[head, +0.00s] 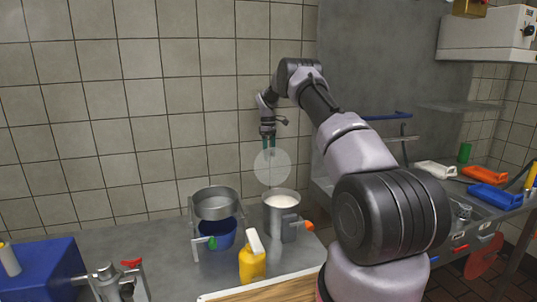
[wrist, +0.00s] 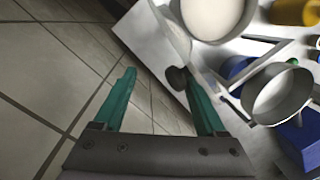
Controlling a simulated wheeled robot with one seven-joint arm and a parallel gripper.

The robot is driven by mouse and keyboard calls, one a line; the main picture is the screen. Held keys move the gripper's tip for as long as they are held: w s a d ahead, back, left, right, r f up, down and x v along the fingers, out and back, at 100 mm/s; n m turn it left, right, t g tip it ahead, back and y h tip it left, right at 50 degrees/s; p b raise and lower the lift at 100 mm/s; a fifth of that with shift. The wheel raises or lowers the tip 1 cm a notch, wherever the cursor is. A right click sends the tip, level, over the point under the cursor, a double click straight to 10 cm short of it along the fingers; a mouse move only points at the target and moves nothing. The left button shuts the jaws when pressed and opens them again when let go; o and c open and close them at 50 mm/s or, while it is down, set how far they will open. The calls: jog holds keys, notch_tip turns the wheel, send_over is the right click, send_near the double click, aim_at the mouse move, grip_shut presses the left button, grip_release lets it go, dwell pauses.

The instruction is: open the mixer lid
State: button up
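The mixer (head: 283,226) is a grey metal pot on the counter with white contents, an orange part at its right side. Its round see-through lid (head: 272,166) stands raised, roughly upright, above the pot's back rim, so the pot's mouth is uncovered. The white contents (wrist: 212,14) also show at the top of the wrist view. My gripper (head: 268,146) is just above and behind the lid, fingers pointing down. In the wrist view my gripper (wrist: 158,76) has its green fingers wide apart with nothing clamped. A dark knob (wrist: 179,78) lies beside the right fingertip; contact is unclear.
A metal bowl on a stand (head: 216,204) is left of the mixer, with a blue container (head: 219,236) below it. A yellow bottle (head: 252,262) is in front. A blue box (head: 42,268) is at far left. The tiled wall (head: 160,120) is close behind my gripper.

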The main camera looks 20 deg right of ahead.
jog(key=shift+s+a, duration=0.1)
jog(key=shift+a, duration=0.1)
dwell(0.5)
notch_tip(320, 180, up, 11)
jog(key=w, duration=0.1)
jog(key=shift+w+f, duration=0.2)
jog(key=shift+w, duration=0.05)
dwell(0.4)
jog(key=s+a+r+m+t, duration=0.1)
jog(key=s+r, duration=0.3)
jog(key=r, duration=0.3)
jog(key=s+a+r+m+t, duration=0.1)
jog(key=s+a+r+m, duration=0.15)
jog(key=r, duration=0.55)
jog(key=s+a+r+m+t, duration=0.2)
jog(key=s+r, duration=0.8)
jog(key=s, duration=0.4)
jog(key=s+a+r+m+t+y, duration=0.1)
jog(key=s+a+m+t, duration=0.2)
jog(key=s, duration=1.4)
jog(key=s+a+f+m+t+y, duration=0.1)
jog(key=s+f+m, duration=0.3)
jog(key=s, duration=0.9)
notch_tip(320, 180, down, 2)
jog(key=shift+a+f+m+t, duration=0.15)
jog(key=shift+m+t, duration=0.2)
jog(key=shift+t, duration=0.05)
